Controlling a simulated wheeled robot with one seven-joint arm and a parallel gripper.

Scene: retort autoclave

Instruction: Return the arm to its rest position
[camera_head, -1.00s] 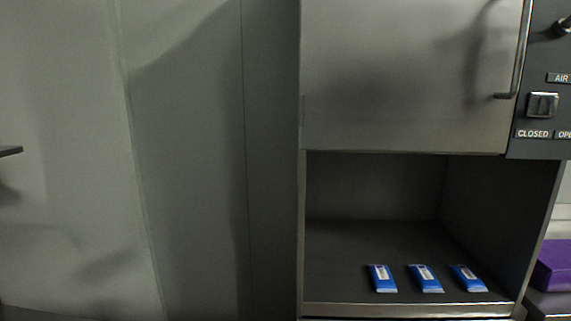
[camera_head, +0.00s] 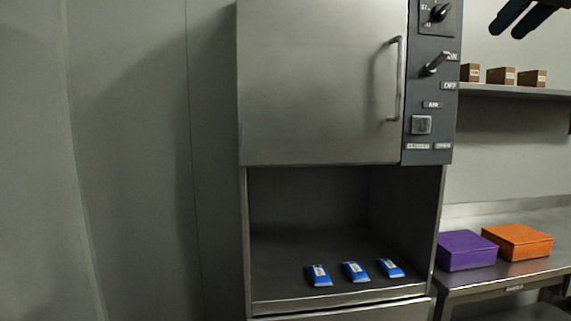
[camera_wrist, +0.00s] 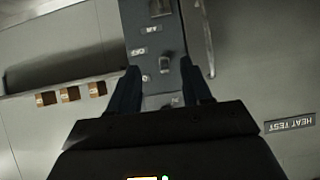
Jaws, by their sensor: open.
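My gripper (camera_head: 512,18) shows at the top right edge of the head view, its two dark blue fingers apart. It is in the air, right of the autoclave's control panel (camera_head: 430,80) and above the wall shelf. In the wrist view my gripper (camera_wrist: 160,66) is open and empty, with the control panel (camera_wrist: 148,35) seen between and beyond its fingers. The rest of my arm is outside the head view. The autoclave door (camera_head: 320,80) is shut, with a vertical bar handle (camera_head: 397,80).
Several boxes (camera_head: 502,76) stand on the wall shelf (camera_head: 510,91). Three blue pouches (camera_head: 319,275) lie in the open bay (camera_head: 275,275) below the door. A purple box (camera_head: 466,251) and an orange box (camera_head: 518,242) sit on the side table (camera_head: 510,275). The wall at left is clear.

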